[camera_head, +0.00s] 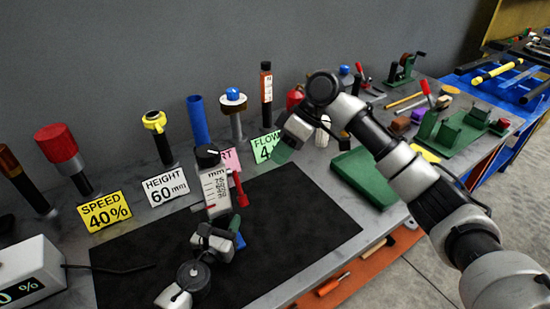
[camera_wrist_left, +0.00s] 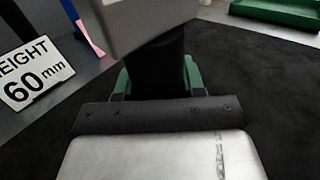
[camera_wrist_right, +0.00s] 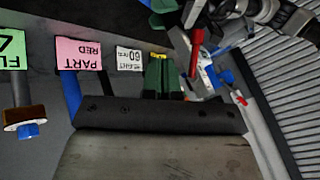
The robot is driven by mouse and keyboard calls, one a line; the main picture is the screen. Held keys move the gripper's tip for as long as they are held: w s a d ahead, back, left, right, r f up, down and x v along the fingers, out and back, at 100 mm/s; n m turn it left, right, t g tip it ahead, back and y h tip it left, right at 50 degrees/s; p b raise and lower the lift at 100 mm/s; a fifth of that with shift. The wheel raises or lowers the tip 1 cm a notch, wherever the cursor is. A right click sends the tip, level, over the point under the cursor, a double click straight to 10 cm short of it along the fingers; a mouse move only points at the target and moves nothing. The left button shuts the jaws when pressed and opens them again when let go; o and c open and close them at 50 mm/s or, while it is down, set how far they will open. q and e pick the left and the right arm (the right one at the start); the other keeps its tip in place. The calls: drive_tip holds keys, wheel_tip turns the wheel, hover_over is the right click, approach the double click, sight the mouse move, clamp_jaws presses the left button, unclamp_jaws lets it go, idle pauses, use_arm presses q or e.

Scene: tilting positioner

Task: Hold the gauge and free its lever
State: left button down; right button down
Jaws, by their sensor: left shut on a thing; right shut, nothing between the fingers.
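My left gripper (camera_head: 232,222) is shut on that post, with green fingers (camera_wrist_left: 157,80) on either side. My right gripper (camera_head: 281,154) is shut and empty, up and right of the gauge. In the right wrist view the lever (camera_wrist_right: 196,50) is right of the green fingers (camera_wrist_right: 163,77).
The black mat (camera_head: 290,225) is mostly bare to the right. Behind stand signs SPEED 40% (camera_head: 105,212), HEIGHT 60 mm (camera_head: 165,186) and FLOW (camera_head: 265,146), with upright tools. A green tray (camera_head: 365,178) lies to the right. A white display box (camera_head: 28,270) is at front left.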

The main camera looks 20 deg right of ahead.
sight(246, 200)
drive_tip(key=s+a+f, duration=0.3)
drive_tip(key=a+f, duration=0.2)
drive_tip(key=a, duration=0.2)
drive_tip(key=shift+s+f, duration=0.2)
drive_tip(key=shift+s, duration=0.1)
drive_tip(key=shift+s+r, duration=0.45)
drive_tip(key=shift+s, duration=0.1)
idle(0.8)
drive_tip(key=shift+s+d+r, duration=0.1)
drive_tip(key=shift+s+r, duration=0.25)
drive_tip(key=shift+r, duration=0.15)
drive_tip(key=shift+s+d+r, duration=0.1)
drive_tip(key=shift+s+r, duration=0.2)
drive_tip(key=shift+r, duration=0.4)
drive_tip(key=shift+w+f, duration=0.1)
